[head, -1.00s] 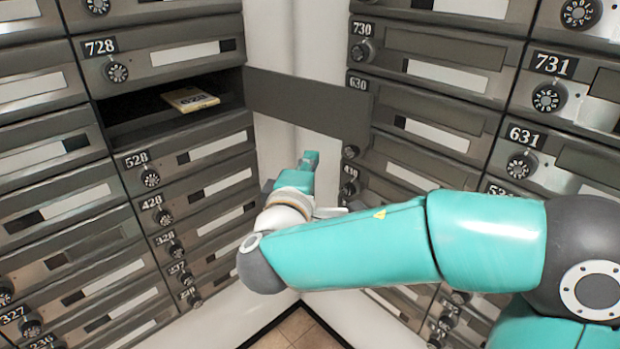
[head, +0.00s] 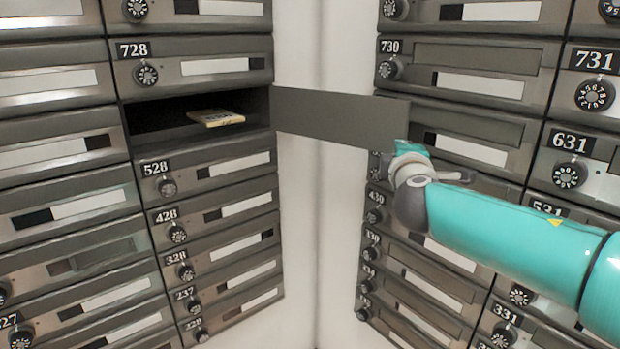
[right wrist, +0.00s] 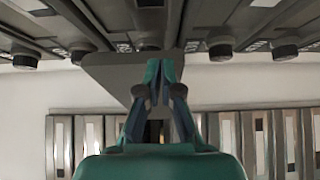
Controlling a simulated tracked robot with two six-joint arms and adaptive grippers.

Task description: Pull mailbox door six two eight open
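The mailbox between 728 and 528 stands open (head: 140,122); its own number plate is not visible. Its grey door (head: 335,119) is swung far out to the right across the white corner, hinged at the compartment's right side. A small yellowish packet (head: 215,118) lies inside. My right gripper (head: 404,146) is at the door's free right end, by its lower corner; contact cannot be told. In the right wrist view the fingers (right wrist: 159,72) come together at the tips, seemingly empty, in front of the grey door (right wrist: 105,70). My left gripper is not in view.
Mailbox 728 (head: 200,68) above and 528 (head: 215,168) below are closed. The right bank, with 730 (head: 470,75) and 631 (head: 585,160), stands close behind my right gripper. The white corner wall (head: 320,220) below the door is clear.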

